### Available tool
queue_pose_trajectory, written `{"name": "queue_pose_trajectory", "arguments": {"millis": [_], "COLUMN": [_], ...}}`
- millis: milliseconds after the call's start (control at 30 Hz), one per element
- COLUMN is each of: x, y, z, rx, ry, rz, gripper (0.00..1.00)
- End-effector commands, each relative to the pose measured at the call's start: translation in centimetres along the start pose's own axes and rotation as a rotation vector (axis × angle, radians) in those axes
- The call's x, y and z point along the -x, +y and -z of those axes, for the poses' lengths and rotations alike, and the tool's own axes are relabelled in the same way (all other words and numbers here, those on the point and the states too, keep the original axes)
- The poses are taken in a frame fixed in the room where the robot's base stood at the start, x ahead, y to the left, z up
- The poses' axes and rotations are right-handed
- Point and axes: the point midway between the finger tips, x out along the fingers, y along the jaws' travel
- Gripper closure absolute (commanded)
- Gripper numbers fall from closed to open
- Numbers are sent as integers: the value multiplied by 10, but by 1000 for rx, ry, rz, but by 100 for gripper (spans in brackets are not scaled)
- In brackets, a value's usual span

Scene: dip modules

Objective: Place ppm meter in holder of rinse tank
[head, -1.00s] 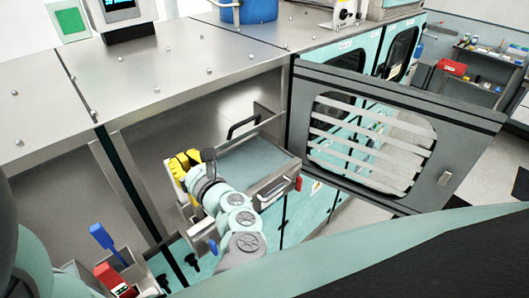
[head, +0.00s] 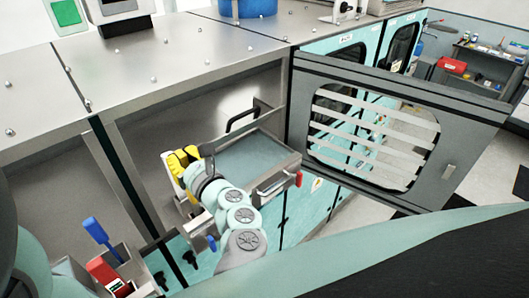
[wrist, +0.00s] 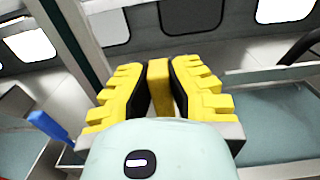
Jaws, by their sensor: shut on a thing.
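My gripper (wrist: 160,92) has yellow stepped fingers. It is shut on a narrow yellow upright thing, which I take to be the ppm meter (wrist: 160,75). In the head view my gripper (head: 181,163) is at the left side of the rinse tank (head: 284,171), inside the open cabinet bay. The tank holds bluish water, which shows to the right in the wrist view. A metal holder (head: 198,222) shows below my gripper at the tank's near left end, partly hidden by my arm. The meter's lower end is hidden, so I cannot tell whether it touches the holder.
A cabinet door (head: 450,150) stands open to the right. A black handle (head: 243,115) rises at the tank's back. At lower left, a blue-handled tool (head: 97,230) and a red device (head: 105,274) stand in metal holders. The steel counter (head: 170,65) roofs the bay.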

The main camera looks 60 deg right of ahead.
Motion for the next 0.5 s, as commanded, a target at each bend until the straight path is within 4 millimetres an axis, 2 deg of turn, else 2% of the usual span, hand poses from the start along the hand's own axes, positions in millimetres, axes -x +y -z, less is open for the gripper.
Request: {"name": "queue_pose_trajectory", "arguments": {"millis": [33, 67, 233, 500], "x": [-1, 0, -1, 0], "y": [0, 0, 0, 0], "z": [-1, -1, -1, -1], "rx": [0, 0, 0, 0], "ry": [-1, -1, -1, -1], "rz": [-2, -2, -1, 0], "gripper": [100, 80, 63, 62]}}
